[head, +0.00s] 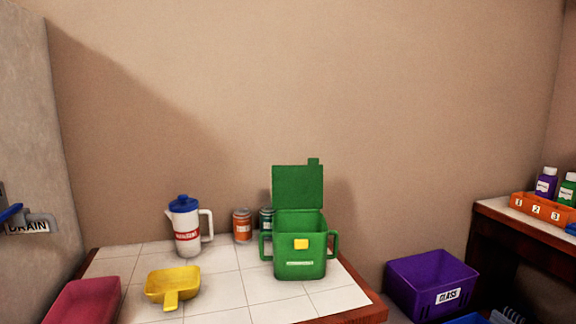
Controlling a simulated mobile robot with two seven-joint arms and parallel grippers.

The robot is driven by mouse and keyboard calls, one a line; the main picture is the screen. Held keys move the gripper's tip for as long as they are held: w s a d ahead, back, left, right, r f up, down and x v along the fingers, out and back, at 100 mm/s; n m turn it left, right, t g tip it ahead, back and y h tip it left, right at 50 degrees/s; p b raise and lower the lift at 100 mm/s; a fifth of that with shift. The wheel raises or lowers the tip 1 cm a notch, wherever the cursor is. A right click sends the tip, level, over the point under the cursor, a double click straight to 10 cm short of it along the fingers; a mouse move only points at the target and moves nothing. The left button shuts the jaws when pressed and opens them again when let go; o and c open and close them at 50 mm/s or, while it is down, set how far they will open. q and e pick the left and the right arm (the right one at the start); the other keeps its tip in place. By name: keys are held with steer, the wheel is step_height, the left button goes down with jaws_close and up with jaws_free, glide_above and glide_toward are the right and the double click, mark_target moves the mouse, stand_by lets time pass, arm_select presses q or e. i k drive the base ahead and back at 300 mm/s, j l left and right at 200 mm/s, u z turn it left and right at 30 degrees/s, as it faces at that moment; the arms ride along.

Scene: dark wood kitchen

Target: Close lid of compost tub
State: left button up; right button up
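A green compost tub (300,262) stands upright on the white tiled counter. It has a handle on each side, a yellow patch on its front and a pale label strip below. Its green lid (298,187) stands up open at the back of the tub, with a small tab on its top edge. The inside of the tub is partly visible and looks empty, though its bottom is hidden. Neither of my grippers shows in the head view.
On the counter (226,283) are a white pitcher (187,228) with blue lid, two cans (242,226), a yellow scoop (172,287) and a red tray (82,301). A purple GLASS bin (430,283) is at right. An orange numbered rack (541,209) holds bottles. Tiles before the tub are clear.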

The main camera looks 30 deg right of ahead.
mark_target(294, 186)
steer(key=l, duration=0.85)
steer(key=i+l, duration=0.1)
steer(key=l, duration=0.7)
